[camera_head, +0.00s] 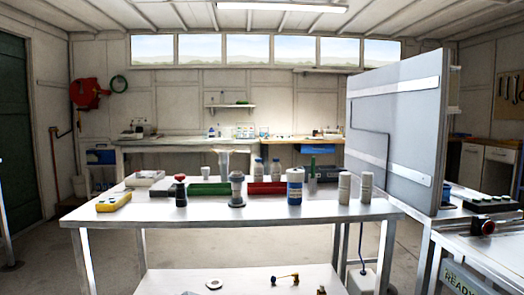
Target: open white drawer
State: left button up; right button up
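A white cabinet (471,166) stands under the workbench at the far right, against the right wall. A white drawer front (500,155) shows at its upper right and looks shut. It is small and partly cut off by the things in front, so its handle is hard to make out. Neither of my grippers can be made out in the head view.
A long metal table (260,212) with bottles and trays stands in front. A large grey upright panel (395,130) stands at its right. Floor (45,255) at the left is clear.

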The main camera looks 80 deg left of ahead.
aim_at(230, 147)
jog(key=u, duration=2.85)
jog(key=i+j+u, duration=0.55)
jog(key=u, duration=0.25)
jog(key=i+j+u, duration=0.25)
jog(key=u, duration=0.2)
jog(key=i+j+u, duration=0.25)
jog(key=u, duration=0.15)
jog(key=i+j+u, duration=0.25)
jog(key=i, duration=0.4)
jog(key=i+j+u, duration=0.1)
jog(key=i+u, duration=0.15)
jog(key=i, duration=0.45)
jog(key=i+l+z, duration=0.15)
jog(key=i+z, duration=0.95)
jog(key=z, duration=0.2)
jog(key=i+j+z, duration=0.15)
jog(key=i+z, duration=0.3)
jog(key=i, duration=1.15)
jog(key=i+z, duration=0.25)
jog(key=i, duration=0.55)
jog(key=i+j+z, duration=0.3)
jog(key=i, duration=0.5)
jog(key=i+l, duration=0.05)
jog(key=l, duration=0.05)
